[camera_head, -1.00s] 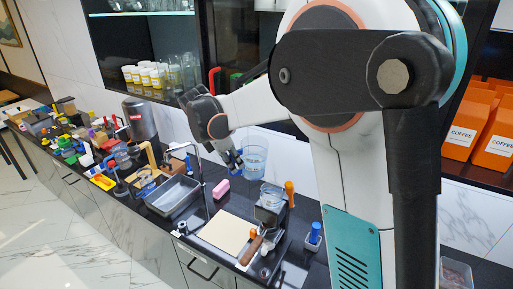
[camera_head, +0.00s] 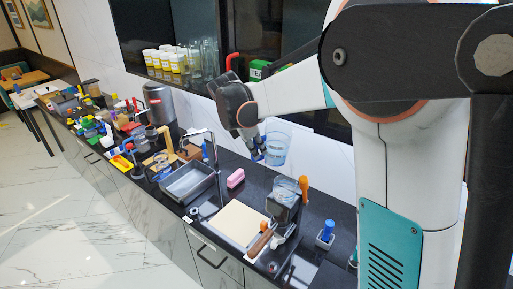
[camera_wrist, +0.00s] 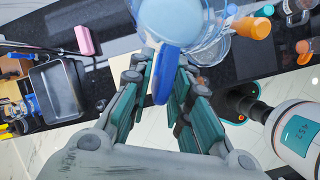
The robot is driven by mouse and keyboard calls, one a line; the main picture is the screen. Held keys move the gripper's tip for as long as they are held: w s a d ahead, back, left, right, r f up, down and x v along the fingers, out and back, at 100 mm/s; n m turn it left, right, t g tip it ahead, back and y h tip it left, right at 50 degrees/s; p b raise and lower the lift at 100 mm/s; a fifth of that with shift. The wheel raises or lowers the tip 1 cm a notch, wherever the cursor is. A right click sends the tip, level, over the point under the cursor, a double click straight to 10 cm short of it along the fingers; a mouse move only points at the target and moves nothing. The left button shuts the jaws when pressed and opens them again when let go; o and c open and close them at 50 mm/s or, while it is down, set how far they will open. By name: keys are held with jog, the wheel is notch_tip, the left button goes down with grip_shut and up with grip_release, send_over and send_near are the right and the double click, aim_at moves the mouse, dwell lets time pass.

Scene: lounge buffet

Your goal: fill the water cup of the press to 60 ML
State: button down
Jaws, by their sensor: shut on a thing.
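My gripper (camera_head: 258,152) is shut on the blue handle (camera_wrist: 166,72) of a clear jug (camera_head: 277,143) and holds it in the air above the counter. The jug looks roughly upright and has pale blue water in it. In the wrist view the jug (camera_wrist: 182,18) fills the top middle. A clear cup (camera_head: 286,190) sits on a dark stand by an orange-handled tool, below and right of the jug; I cannot tell if this is the press's water cup. In the wrist view a clear vessel (camera_wrist: 214,52) shows partly behind the jug. No volume marks are readable.
A cream board (camera_head: 238,222) lies on the dark counter, with a grey sink (camera_head: 188,181) and tap left of it. A pink block (camera_head: 236,178) lies near the sink. A small holder with a blue item (camera_head: 326,232) stands right. The far left counter is crowded.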

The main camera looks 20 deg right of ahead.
jog(key=shift+w+f+t+b, duration=0.15)
jog(key=shift+f+t+b, duration=0.2)
jog(key=shift+f+b, duration=0.4)
jog(key=shift+w+f+t+b, duration=0.1)
jog(key=shift+f+t+b, duration=0.25)
jog(key=shift+f+b, duration=0.35)
jog(key=shift+w+a+f+m+t+y+b, duration=0.15)
jog(key=shift+f+m+t+b, duration=0.15)
jog(key=shift+f+t+b, duration=0.85)
jog(key=shift+w+d+f+m+t+y+b, duration=0.1)
jog(key=shift+f+m+t+b, duration=0.3)
jog(key=shift+t+b, duration=0.8)
jog(key=shift+w+a+f+m+t+y+b, duration=0.1)
jog(key=shift+w+f+m+t+b, duration=0.1)
jog(key=shift+f+t+b, duration=1.05)
jog(key=shift+r+b, duration=0.4)
jog(key=shift+b, duration=0.2)
jog(key=shift+s+f+t+b, duration=0.2)
jog(key=shift+f+t+b, duration=0.15)
jog(key=shift+b, duration=0.65)
jog(key=shift+s+r+m+t+b, duration=0.15)
jog(key=shift+r+m+t+b, duration=0.2)
jog(key=shift+t+b, duration=0.45)
jog(key=shift+g, duration=0.25)
jog(key=shift+f, duration=0.15)
